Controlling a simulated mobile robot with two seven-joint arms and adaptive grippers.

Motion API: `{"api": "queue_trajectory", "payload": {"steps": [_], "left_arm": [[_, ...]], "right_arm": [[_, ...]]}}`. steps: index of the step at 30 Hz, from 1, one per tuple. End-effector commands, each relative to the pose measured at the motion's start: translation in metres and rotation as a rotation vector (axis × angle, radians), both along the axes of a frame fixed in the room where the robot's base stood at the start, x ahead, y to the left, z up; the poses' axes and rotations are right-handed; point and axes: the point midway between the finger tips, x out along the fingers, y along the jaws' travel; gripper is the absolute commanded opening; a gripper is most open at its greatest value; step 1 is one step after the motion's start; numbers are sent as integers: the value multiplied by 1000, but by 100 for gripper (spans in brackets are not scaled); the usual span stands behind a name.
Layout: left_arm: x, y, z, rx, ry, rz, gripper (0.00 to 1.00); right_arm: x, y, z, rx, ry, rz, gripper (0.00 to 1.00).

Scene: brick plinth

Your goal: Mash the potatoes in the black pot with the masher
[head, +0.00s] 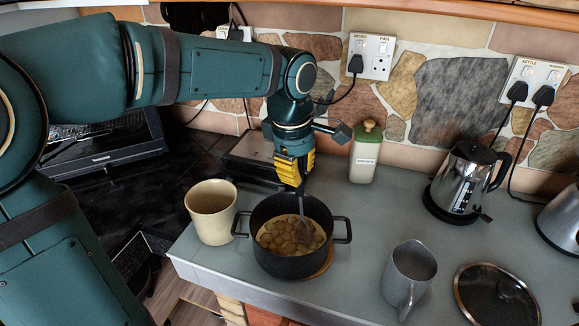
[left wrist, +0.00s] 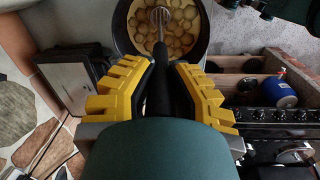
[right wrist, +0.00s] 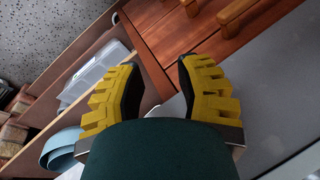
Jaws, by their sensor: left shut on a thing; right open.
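The black pot (head: 285,264) stands on the counter with pale round potatoes (head: 275,236) in it; the potatoes look mostly whole. My left gripper (head: 295,178) is above the pot, pointing down, shut on the masher's dark handle. The masher (head: 302,207) hangs into the pot, its metal head among the potatoes toward the right side; whether it touches the bottom is hidden. The left wrist view also shows the masher's shaft (left wrist: 159,30) reaching into the pot (left wrist: 121,30). My right gripper (right wrist: 158,75) is open and empty in the right wrist view, away from the pot.
A cream canister (head: 211,212) stands close left of the pot. A grey jug (head: 409,278) and a glass lid (head: 496,296) are to the right. A kettle (head: 463,180) and a green-topped bottle (head: 364,155) stand behind. Counter between pot and kettle is clear.

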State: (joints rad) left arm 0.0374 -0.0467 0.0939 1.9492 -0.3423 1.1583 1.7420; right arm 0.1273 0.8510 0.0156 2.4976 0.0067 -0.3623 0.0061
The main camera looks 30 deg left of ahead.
Motion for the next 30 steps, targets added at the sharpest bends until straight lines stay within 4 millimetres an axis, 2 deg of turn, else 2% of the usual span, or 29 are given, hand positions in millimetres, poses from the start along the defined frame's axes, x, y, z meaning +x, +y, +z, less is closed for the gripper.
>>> {"api": "queue_trajectory", "payload": {"steps": [22, 30], "left_arm": [[0, 0, -49, 0, 1, 0, 0], [0, 0, -44, 0, 0, 0, 0]], "right_arm": [[0, 0, -36, 0, 0, 0, 34], [0, 0, -31, 0, 0, 0, 34]]}}
